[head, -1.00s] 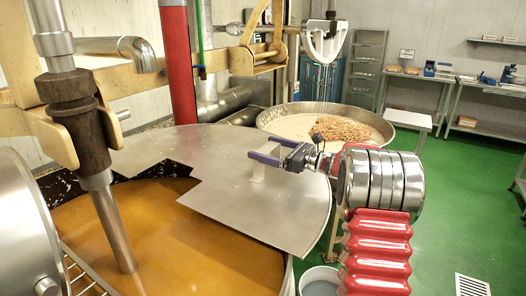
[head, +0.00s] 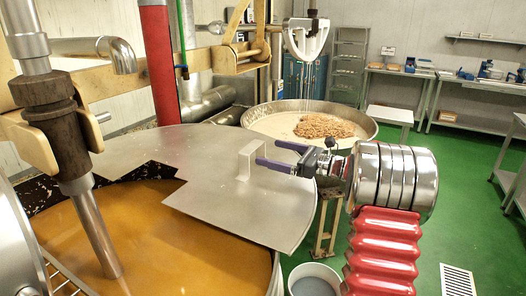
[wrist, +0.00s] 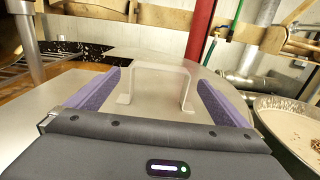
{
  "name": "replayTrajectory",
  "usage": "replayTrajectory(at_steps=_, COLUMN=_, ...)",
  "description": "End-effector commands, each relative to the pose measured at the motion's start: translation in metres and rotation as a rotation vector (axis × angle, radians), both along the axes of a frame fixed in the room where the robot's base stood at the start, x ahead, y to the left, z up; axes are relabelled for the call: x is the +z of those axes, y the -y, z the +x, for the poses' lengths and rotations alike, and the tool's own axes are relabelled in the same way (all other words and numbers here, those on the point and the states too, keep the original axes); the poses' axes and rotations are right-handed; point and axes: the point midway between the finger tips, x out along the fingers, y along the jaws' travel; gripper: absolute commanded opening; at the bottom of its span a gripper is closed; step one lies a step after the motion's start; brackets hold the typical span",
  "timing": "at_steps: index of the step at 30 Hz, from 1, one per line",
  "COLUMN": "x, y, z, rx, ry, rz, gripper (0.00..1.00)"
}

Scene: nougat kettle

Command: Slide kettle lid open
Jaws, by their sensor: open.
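The kettle lid (head: 215,205) is a flat grey metal plate over the back and right of the kettle. A stepped cut-out leaves the amber mass (head: 165,238) in the kettle open at the front left. A pale bracket-shaped lid handle (head: 247,160) stands upright on the plate. My gripper (head: 268,152) is open, its two purple fingers pointing left at the handle from just beside it. In the wrist view, the handle (wrist: 160,70) appears centred between the spread fingers, with space on both sides. I see no grip on it.
A dark stirring shaft (head: 75,150) reaches into the kettle at the left. A red post (head: 158,65) rises behind the lid. A wide pan with nuts (head: 325,126) stands behind, and a grey bucket (head: 314,280) stands below. Green floor lies open at the right.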

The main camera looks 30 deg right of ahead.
Motion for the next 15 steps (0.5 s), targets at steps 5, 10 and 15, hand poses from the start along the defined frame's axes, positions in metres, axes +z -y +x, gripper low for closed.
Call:
replayTrajectory(at_steps=5, x=-0.001, y=0.019, z=-0.025, rx=-0.003, ry=-0.001, rz=0.000, gripper=1.00)
replayTrajectory(at_steps=10, x=-0.001, y=0.029, z=-0.040, rx=-0.002, ry=-0.001, rz=0.000, gripper=1.00)
replayTrajectory(at_steps=15, x=-0.001, y=0.031, z=-0.044, rx=0.000, ry=-0.001, rz=-0.001, gripper=1.00)
